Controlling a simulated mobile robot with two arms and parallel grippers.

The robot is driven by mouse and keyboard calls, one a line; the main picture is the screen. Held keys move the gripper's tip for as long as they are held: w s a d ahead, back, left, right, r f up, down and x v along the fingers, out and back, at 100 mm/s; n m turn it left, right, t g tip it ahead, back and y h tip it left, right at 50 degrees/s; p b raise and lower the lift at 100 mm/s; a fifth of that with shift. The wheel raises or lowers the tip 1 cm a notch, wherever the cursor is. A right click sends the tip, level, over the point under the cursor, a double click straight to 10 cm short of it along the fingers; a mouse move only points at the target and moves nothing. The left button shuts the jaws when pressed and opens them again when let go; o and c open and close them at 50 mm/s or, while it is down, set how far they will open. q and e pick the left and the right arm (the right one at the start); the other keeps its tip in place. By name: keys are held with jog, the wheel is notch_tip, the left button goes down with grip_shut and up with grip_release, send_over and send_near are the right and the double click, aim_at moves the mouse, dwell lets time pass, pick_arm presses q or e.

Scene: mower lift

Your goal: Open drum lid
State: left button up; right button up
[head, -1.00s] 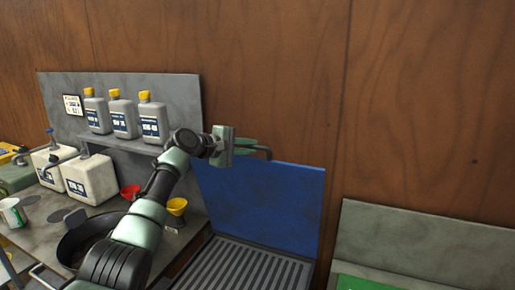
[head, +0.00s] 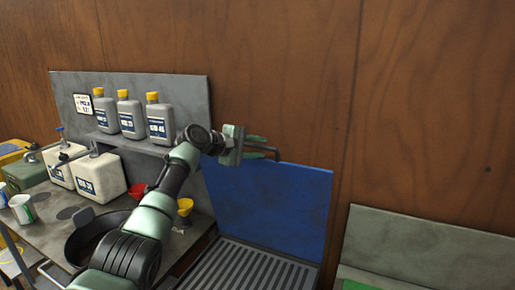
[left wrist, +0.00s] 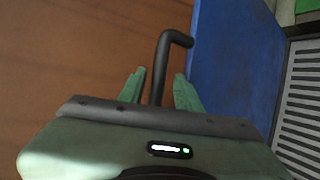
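The blue lid (head: 272,210) stands upright at the back edge of a grey slatted surface. It also shows in the left wrist view (left wrist: 228,70). A dark bent handle bar (left wrist: 163,62) sticks out at the lid's upper left. My left gripper (head: 256,147) is at this handle. In the left wrist view its two green fingers (left wrist: 160,82) stand apart on either side of the bar, with a gap visible on both sides. The bar's lower end is hidden behind the gripper body. My right gripper is not in view.
A bench (head: 48,219) at left holds white canisters (head: 99,178), a dark round pan (head: 80,240) and funnels (head: 184,208). Grey bottles (head: 160,121) stand on a shelf above. A wooden wall (head: 420,100) is behind. A green-grey bin (head: 420,245) stands at right.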

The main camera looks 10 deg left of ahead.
pick_arm(q)
jog(key=shift+f, duration=0.1)
jog(key=b+v, duration=0.4)
jog(key=v, duration=0.4)
jog(key=shift+w+d, duration=0.1)
